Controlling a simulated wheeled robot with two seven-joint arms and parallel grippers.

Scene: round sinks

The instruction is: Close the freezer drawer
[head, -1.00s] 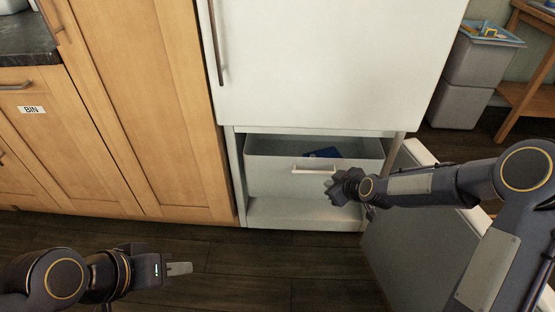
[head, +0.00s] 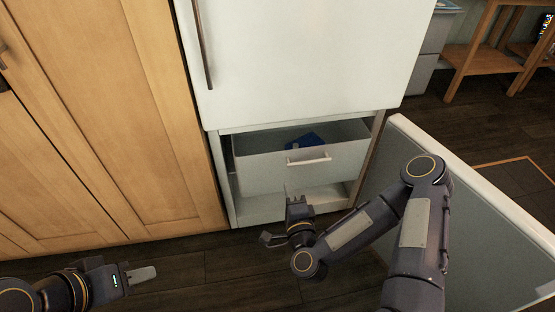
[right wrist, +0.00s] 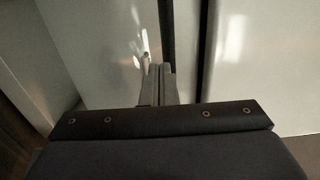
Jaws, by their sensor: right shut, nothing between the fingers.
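The pale freezer drawer (head: 262,173) is partly out of the lower compartment of the white fridge-freezer in the head view. A white bar handle (head: 308,160) is on its front, and a blue item (head: 305,142) lies inside. My right gripper (head: 297,196) is shut and empty, pointing at the freezer near the drawer's lower front edge, below and left of the handle. Whether it touches is unclear. In the right wrist view its closed fingers (right wrist: 158,78) point at pale surfaces. My left gripper (head: 142,275) is low at the left, away from the drawer; its finger gap is not visible.
The open freezer door (head: 460,220) stands out to the right, close beside my right arm. The upper fridge door (head: 310,60) is shut. Wooden cupboards (head: 120,130) stand to the left. Dark floor (head: 220,265) is free in front. A wooden shelf unit (head: 485,60) is at the back right.

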